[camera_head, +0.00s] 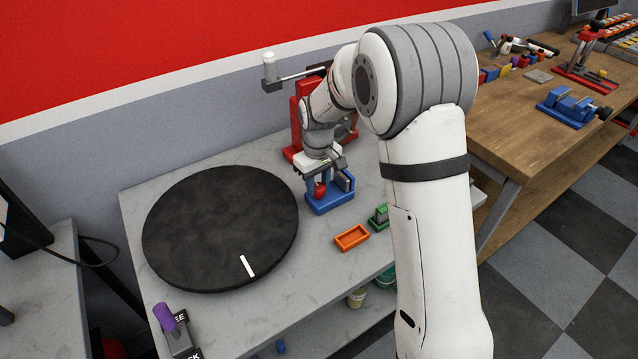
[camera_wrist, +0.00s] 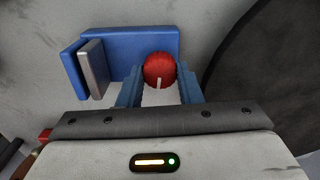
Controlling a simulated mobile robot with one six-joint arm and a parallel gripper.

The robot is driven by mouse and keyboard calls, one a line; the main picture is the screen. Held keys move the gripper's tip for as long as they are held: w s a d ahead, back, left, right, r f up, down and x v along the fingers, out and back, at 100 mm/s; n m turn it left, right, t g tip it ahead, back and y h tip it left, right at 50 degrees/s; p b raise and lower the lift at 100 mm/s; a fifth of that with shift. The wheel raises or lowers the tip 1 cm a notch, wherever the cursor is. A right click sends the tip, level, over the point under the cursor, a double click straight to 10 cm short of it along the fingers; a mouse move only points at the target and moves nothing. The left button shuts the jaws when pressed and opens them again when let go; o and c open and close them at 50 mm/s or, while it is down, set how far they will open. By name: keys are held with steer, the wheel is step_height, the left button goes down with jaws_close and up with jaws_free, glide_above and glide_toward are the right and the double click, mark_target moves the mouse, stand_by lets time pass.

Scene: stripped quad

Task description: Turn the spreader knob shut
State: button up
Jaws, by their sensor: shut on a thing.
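The spreader is a blue block (camera_head: 326,207) on the grey bench top, with a red round knob (camera_head: 320,189) at its left side. In the wrist view the red knob (camera_wrist: 159,70) shows a short white mark pointing toward my gripper. The spreader's blue base (camera_wrist: 128,42) carries a grey plate (camera_wrist: 93,68) at the left, standing close beside a blue upright wall. My gripper (camera_head: 319,183) points down over the knob. In the wrist view my gripper (camera_wrist: 160,86) has its blue fingers on both sides of the knob, shut on it.
A black round turntable (camera_head: 210,225) with a white mark lies left of the spreader. An orange tray (camera_head: 352,237) and a green object (camera_head: 379,215) are in front. A red press-like stand (camera_head: 297,120) rises behind. A purple-handled lever (camera_head: 166,318) is at the front left.

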mark_target(318, 186)
steer(key=shift+n, duration=0.6)
steer(key=o, duration=1)
step_height(318, 186, up, 8)
steer(key=shift+f, duration=0.1)
stand_by(0.5)
